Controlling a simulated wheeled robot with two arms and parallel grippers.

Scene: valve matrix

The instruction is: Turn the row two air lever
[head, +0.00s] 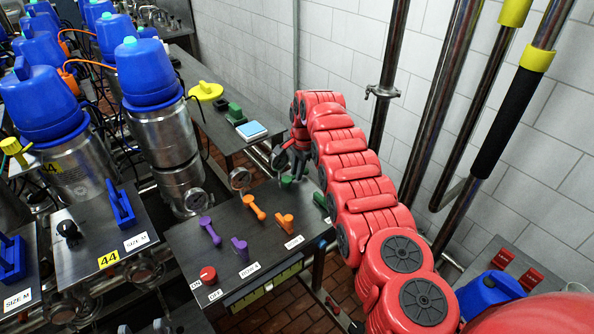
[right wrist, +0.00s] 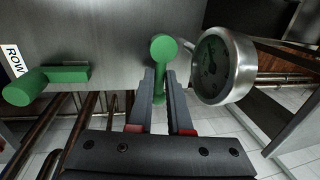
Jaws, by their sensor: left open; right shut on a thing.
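A dark metal valve panel (head: 215,262) in the head view carries purple levers (head: 209,230), orange levers (head: 254,207) and green levers (head: 320,200). The far green lever (head: 287,181) is partly hidden under my right gripper (head: 292,163). In the right wrist view, my right gripper (right wrist: 163,105) is shut on this green lever (right wrist: 163,48), with its stem between the fingers and its round end showing beyond them. The other green lever (right wrist: 45,82) lies to the left, near a partly cut-off ROW label (right wrist: 14,60). My left gripper is not in view.
A round gauge (right wrist: 222,65) stands close to the right of the held lever. A red knob (head: 208,274) is at the panel's near left. Steel tanks with blue tops (head: 146,72) stand at left. Dark vertical pipes (head: 390,80) and a tiled wall are behind my right arm.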

